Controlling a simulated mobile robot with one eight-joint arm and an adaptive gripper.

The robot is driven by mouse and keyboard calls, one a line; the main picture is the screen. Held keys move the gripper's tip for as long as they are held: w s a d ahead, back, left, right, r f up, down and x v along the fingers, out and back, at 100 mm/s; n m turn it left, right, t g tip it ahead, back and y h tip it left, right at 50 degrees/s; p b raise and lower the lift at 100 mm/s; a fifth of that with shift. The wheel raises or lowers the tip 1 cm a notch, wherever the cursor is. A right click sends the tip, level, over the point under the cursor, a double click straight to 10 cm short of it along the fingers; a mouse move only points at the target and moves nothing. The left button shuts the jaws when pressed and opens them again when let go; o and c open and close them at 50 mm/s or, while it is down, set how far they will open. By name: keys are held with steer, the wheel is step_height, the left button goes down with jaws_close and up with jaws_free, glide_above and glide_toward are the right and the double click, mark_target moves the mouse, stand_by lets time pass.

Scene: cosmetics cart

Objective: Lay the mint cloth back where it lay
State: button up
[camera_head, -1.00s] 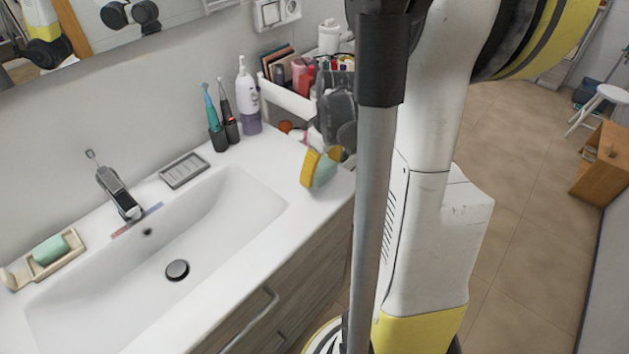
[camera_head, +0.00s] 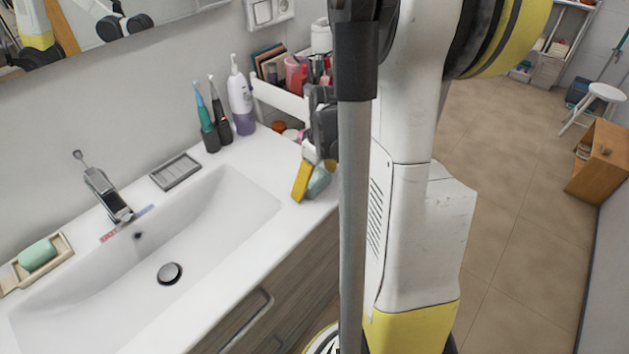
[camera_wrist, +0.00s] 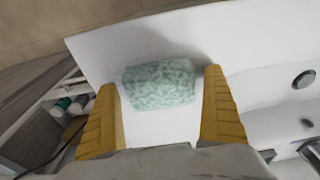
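The mint cloth (camera_wrist: 160,82) is a small mottled pale-green piece. In the wrist view it appears to lie on the white washbasin counter (camera_wrist: 115,55), between my yellow fingertips. My gripper (camera_wrist: 160,90) is open, with a narrow gap on each side of the cloth. In the head view the cloth (camera_head: 319,183) shows at the counter's right end, partly hidden by a yellow finger of my gripper (camera_head: 311,180). The contact under the cloth is hard to make out.
The basin (camera_head: 165,250) with its faucet (camera_head: 107,193) is to the left. A soap dish (camera_head: 175,171), toothbrush holders (camera_head: 214,138) and a purple-white bottle (camera_head: 241,98) stand along the wall. The cart (camera_head: 280,98) of cosmetics is behind my gripper. A dish with green soap (camera_head: 38,254) is far left.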

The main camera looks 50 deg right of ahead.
mark_target(320, 180)
step_height(320, 180, up, 12)
steer(key=s+p, duration=0.2)
steer(key=p, duration=0.3)
steer(key=s+a+r+t, duration=0.1)
steer(key=a+r, duration=0.1)
steer(key=a, duration=0.6)
steer(key=s+a+r+t, duration=0.1)
steer(key=a+r+t, duration=0.1)
steer(key=a, duration=0.7)
steer(key=s+a+r+m+t, duration=0.1)
steer(key=a+r+t, duration=0.1)
steer(key=a, duration=0.6)
steer(key=shift+s+a+r, duration=0.25)
steer(key=shift+r, duration=0.45)
